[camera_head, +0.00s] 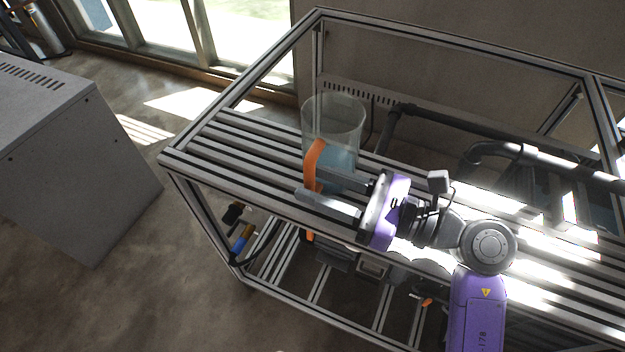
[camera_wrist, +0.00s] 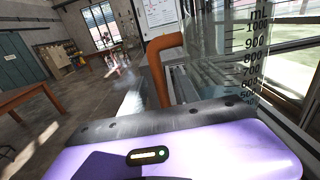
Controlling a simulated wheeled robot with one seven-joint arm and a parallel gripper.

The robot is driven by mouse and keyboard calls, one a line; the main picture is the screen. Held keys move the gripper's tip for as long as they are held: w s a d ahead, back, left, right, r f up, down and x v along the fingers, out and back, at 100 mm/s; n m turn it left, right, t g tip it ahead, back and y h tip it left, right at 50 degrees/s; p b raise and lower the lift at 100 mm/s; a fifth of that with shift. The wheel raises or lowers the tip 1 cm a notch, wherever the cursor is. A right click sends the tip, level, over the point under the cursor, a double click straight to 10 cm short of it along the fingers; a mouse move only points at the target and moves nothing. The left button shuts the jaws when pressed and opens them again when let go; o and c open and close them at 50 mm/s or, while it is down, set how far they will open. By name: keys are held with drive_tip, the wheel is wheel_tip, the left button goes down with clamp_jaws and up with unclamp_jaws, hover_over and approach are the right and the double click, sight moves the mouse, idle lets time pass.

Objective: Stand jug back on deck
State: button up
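The jug (camera_head: 335,115) is a clear cylinder with bluish contents low down and an orange handle (camera_head: 315,160). It looks upright over the slatted deck (camera_head: 215,140); its base is partly hidden by my gripper, so I cannot tell whether it touches the slats. My gripper (camera_head: 315,181) is at the handle's lower part, its two fingers apart with a gap that looks wider than the handle. In the wrist view the orange handle (camera_wrist: 163,70) rises just beyond my gripper's body, with the jug's wall and mL scale (camera_wrist: 250,60) to its right. The fingertips are hidden there.
A metal frame (camera_head: 250,80) with posts and top rails surrounds the deck. Dark pipes (camera_head: 430,115) run behind the jug. A grey cabinet (camera_head: 75,150) stands apart on the left. The slats left of the jug are clear.

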drive_tip(key=b+v, duration=0.1)
drive_tip(key=v, duration=0.9)
drive_tip(key=shift+s+d+b, duration=0.15)
drive_tip(key=shift+d+b, duration=0.15)
drive_tip(key=shift+s+a, duration=0.15)
drive_tip(key=shift+s, duration=0.15)
drive_tip(key=s+d+r+m+t+h, duration=0.1)
drive_tip(key=s+d+r+m+t, duration=0.1)
drive_tip(key=s+m+t, duration=0.75)
drive_tip(key=s+d+r+m+t+h, duration=0.15)
drive_tip(key=m+t, duration=0.35)
drive_tip(key=m, duration=1)
drive_tip(key=s+d+f+m+g+h, duration=0.3)
drive_tip(key=s+f+m+h, duration=0.4)
drive_tip(key=m, duration=0.5)
drive_tip(key=s+d+f+m+g+h, duration=0.3)
drive_tip(key=s+d+f+m+h, duration=0.2)
drive_tip(key=m, duration=0.8)
wheel_tip(320, 180, down, 3)
drive_tip(key=shift+s+r+h, duration=0.25)
drive_tip(key=shift+s+h, duration=0.65)
drive_tip(key=shift+h, duration=0.35)
drive_tip(key=shift+d+m, duration=0.15)
drive_tip(key=shift+m, duration=0.1)
